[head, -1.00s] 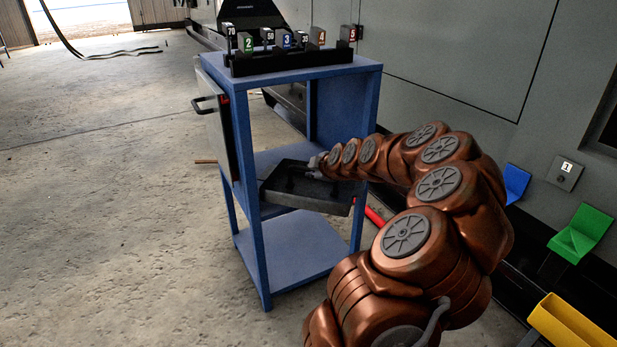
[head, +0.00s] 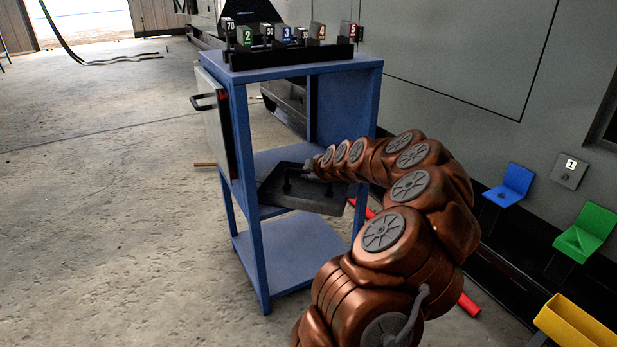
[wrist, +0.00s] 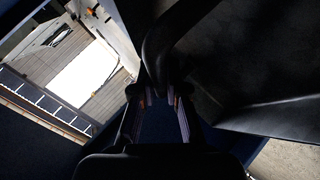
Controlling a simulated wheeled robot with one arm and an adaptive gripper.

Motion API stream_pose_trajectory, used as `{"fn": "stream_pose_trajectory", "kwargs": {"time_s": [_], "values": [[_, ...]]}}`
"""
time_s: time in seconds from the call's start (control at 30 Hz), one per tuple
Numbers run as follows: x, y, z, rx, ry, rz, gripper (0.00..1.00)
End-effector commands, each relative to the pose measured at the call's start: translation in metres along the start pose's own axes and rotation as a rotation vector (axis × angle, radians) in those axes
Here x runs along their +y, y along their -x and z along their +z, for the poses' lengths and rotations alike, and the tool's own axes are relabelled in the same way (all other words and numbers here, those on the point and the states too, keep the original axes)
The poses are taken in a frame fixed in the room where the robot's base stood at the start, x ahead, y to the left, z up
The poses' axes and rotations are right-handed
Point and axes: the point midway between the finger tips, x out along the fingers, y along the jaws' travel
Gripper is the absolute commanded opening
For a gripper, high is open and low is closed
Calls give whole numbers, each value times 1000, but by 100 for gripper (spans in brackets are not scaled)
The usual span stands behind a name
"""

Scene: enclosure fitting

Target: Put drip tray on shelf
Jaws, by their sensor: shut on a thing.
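The drip tray (head: 325,198) is a dark grey, flat, shallow tray. In the head view it is at the middle level of the blue shelf unit (head: 243,150), partly over the middle shelf (head: 272,158), with its near edge sticking out at the front. It looks slightly tilted; I cannot tell whether it touches the shelf. My gripper (head: 308,168) is at the tray's right back side, shut on it. In the wrist view the dark fingers (wrist: 160,108) close near a dark curved piece, too dim to make out fully.
A rack (head: 290,52) with several numbered blocks stands on the unit's top. A door panel (head: 214,118) with a handle hangs at its left side. Red bars lie on the floor at right (head: 468,304). Blue (head: 510,186), green (head: 585,232) and yellow (head: 575,325) holders line the right.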

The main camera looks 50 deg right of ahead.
Motion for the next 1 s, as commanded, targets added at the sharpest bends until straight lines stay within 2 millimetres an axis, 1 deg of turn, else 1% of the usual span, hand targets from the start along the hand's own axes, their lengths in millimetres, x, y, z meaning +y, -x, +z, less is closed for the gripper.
{"fn": "stream_pose_trajectory", "kwargs": {"time_s": [0.27,0.3,0.53,0.87,1.0], "values": [[0,0,0,0,0,2,0],[0,-1,0,0,0,1,14],[0,0,0,0,0,0,38],[0,0,0,0,0,0,38],[2,9,0,-1,-1,1,38]]}}
